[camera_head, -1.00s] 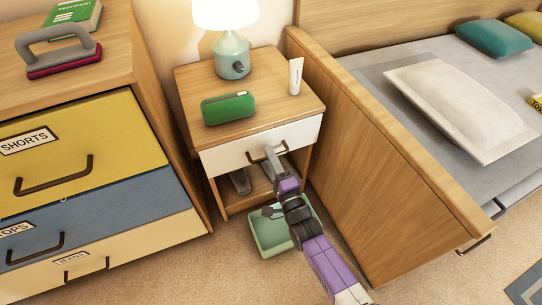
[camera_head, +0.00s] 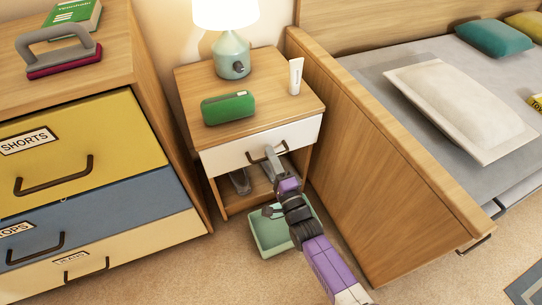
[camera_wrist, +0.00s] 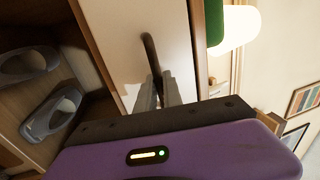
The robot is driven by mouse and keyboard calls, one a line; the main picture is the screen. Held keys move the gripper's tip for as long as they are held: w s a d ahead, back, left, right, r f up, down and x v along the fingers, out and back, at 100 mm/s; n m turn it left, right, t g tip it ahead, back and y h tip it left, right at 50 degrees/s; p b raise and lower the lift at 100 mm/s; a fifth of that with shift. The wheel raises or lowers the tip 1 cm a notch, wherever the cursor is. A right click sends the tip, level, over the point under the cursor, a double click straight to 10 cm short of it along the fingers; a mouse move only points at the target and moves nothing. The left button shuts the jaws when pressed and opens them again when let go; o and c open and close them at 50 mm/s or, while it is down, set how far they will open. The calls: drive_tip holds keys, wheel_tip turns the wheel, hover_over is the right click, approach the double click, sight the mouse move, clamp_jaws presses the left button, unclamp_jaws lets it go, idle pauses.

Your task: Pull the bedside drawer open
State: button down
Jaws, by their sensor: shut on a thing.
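The bedside drawer (camera_head: 222,158) has a white front and sits under the wooden top of the nightstand (camera_head: 256,117). The front looks flush with the nightstand or nearly so. Its dark bar handle (camera_head: 284,148) runs across the front. My gripper (camera_head: 270,152) reaches up to the handle from below right. In the wrist view my gripper (camera_wrist: 158,92) has its fingers shut on the dark handle (camera_wrist: 151,55), against the white drawer front (camera_wrist: 172,32). The fingers cover part of the handle.
A green case (camera_head: 228,108), a lamp (camera_head: 232,58) and a white tube (camera_head: 296,76) stand on the nightstand. Slippers (camera_head: 240,182) lie on the shelf below. A green bin (camera_head: 268,236) is on the floor beneath my arm. The bed side (camera_head: 385,160) and dresser (camera_head: 90,190) flank the nightstand.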

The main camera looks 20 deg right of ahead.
drive_tip(key=s+p, duration=0.8)
drive_tip(key=s, duration=1.4)
drive_tip(key=shift+s+p, duration=0.15)
drive_tip(key=shift+p, duration=0.15)
drive_tip(key=shift+f, duration=0.1)
drive_tip(key=c, duration=1.5)
unclamp_jaws()
drive_tip(key=s+f, duration=0.1)
drive_tip(key=s, duration=0.6)
drive_tip(key=shift+s+f, duration=0.2)
drive_tip(key=shift+s, duration=0.15)
